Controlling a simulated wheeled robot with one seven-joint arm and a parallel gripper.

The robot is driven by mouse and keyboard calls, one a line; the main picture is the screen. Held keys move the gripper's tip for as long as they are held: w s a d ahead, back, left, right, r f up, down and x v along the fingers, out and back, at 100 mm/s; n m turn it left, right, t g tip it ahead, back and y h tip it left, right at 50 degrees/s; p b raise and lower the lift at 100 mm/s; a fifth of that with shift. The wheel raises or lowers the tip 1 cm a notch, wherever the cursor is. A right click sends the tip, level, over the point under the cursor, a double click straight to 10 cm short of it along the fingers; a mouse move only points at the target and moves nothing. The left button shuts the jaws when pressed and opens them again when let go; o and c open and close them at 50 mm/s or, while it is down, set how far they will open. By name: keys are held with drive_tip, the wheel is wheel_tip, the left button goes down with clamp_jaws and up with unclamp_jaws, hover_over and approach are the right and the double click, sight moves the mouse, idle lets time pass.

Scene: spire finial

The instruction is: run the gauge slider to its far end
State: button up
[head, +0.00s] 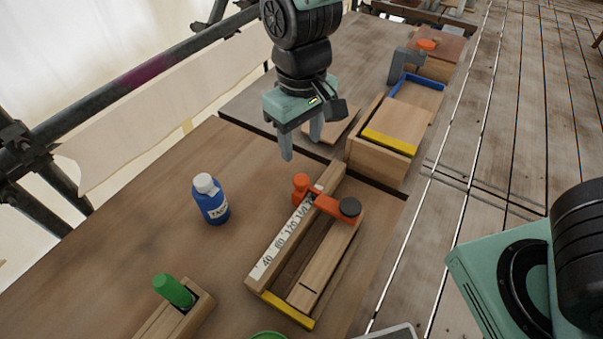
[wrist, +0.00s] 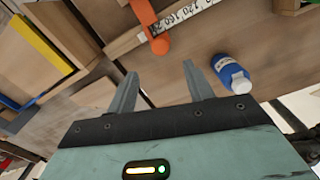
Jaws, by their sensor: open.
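The wooden gauge (head: 262,270) lies on the bench, with a numbered white scale along its left rail and a yellow strip at its near end. Its orange slider (head: 328,202) sits toward the far end, with an orange knob on the left and a black knob on the right. The slider also shows in the wrist view (wrist: 159,45), partly cut off by the top edge. My gripper (head: 301,148) is open and empty, above and beyond the orange knob. Its two fingers show apart in the wrist view (wrist: 160,72), with the slider beyond them.
A blue bottle (head: 211,200) with a white cap stands left of the gauge. A green-handled wooden block (head: 174,291) is at the near left. A wooden box with a yellow edge (head: 389,142) stands at the right, behind the gauge. Bare bench lies between bottle and gauge.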

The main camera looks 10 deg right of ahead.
sight(301, 180)
wheel_tip(301, 180, down, 10)
drive_tip(key=shift+f, duration=0.25)
